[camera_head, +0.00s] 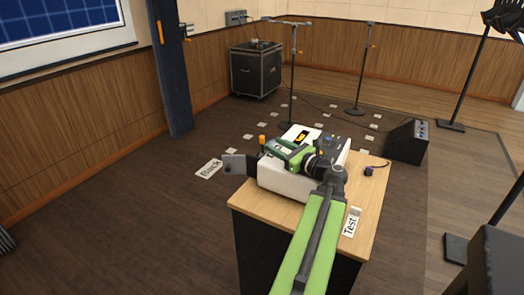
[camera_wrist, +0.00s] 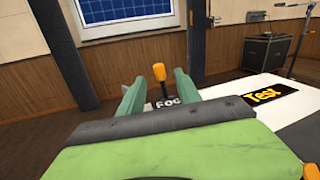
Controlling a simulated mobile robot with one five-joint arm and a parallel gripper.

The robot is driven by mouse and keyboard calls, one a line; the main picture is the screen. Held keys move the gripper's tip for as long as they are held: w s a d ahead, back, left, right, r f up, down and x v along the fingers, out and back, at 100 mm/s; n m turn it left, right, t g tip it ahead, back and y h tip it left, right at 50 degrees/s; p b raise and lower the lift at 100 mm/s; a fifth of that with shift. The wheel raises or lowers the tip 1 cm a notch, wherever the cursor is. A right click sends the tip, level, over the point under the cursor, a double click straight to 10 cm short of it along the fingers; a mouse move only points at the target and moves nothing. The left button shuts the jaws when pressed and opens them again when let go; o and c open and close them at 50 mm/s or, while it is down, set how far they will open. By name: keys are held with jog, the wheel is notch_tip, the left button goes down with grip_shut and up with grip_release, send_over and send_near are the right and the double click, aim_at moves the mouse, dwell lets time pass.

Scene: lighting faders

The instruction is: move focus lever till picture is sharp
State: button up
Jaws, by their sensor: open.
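The focus lever, with an orange knob (camera_head: 262,139), stands upright at the left end of a white projector (camera_head: 283,180) on a wooden table. In the wrist view the orange knob (camera_wrist: 159,72) shows between my two green fingers, above a label partly reading "FOC". My gripper (camera_head: 273,149) is open and comes at the lever from the right in the head view. In the wrist view my gripper (camera_wrist: 157,92) has a finger on each side of the lever; I cannot tell whether either touches it. The projected picture (camera_head: 60,20), a blue grid, is cut off; its sharpness is hard to judge.
A "Back" card (camera_head: 208,169) lies on the floor. A dark post (camera_head: 171,80), a black case (camera_head: 256,70) and microphone stands are farther back.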

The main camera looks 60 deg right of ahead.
aim_at(262, 136)
jog(key=x, duration=0.7)
jog(key=shift+w, duration=0.25)
grip_shut()
jog(key=shift+a, duration=0.1)
dwell(0.8)
